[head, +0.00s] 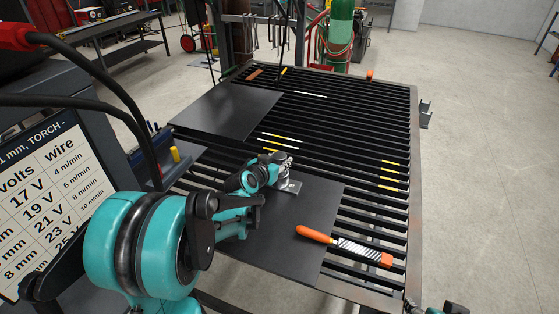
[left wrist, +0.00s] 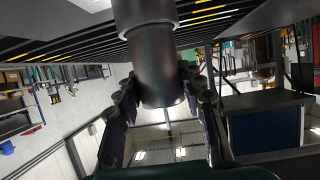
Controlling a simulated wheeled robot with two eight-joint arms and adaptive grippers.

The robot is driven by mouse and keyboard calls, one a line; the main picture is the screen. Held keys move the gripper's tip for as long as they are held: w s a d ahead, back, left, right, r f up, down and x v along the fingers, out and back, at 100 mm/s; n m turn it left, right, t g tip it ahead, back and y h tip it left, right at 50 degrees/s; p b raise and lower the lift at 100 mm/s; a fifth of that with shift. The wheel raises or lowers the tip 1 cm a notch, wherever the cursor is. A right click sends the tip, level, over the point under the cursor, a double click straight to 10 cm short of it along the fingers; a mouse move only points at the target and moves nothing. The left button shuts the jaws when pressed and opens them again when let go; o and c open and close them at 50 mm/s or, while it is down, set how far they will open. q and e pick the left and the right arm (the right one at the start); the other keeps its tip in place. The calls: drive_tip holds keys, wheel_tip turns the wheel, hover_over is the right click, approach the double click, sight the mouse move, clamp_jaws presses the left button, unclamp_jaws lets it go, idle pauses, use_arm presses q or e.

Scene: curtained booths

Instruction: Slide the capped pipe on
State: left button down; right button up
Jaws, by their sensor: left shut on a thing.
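My left gripper (head: 283,168) is over the near dark plate on the slatted table. In the left wrist view its two dark fingers (left wrist: 163,108) are shut on a dark grey pipe (left wrist: 157,70) from both sides. A wider collar (left wrist: 145,12) surrounds the pipe at the top of that view. The gripper hides most of the pipe there, so I cannot tell how pipe and plate meet. A small part of my right arm shows at the lower right; its jaws are not clear.
The slatted table (head: 365,150) carries a near dark plate (head: 310,215) and a far dark plate (head: 228,108). An orange-handled file or brush (head: 345,246) lies across the near plate's right edge. A settings sign (head: 45,205) stands left. The right slats are mostly clear.

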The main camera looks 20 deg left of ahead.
use_arm(q)
drive_tip(key=shift+f+b, duration=0.5)
drive_tip(key=shift+f, duration=0.15)
drive_tip(key=c, duration=0.9)
unclamp_jaws()
drive_tip(key=shift+o, duration=0.2)
drive_tip(key=shift+s, duration=0.1)
drive_tip(key=v, duration=1.2)
drive_tip(key=shift+d, duration=0.1)
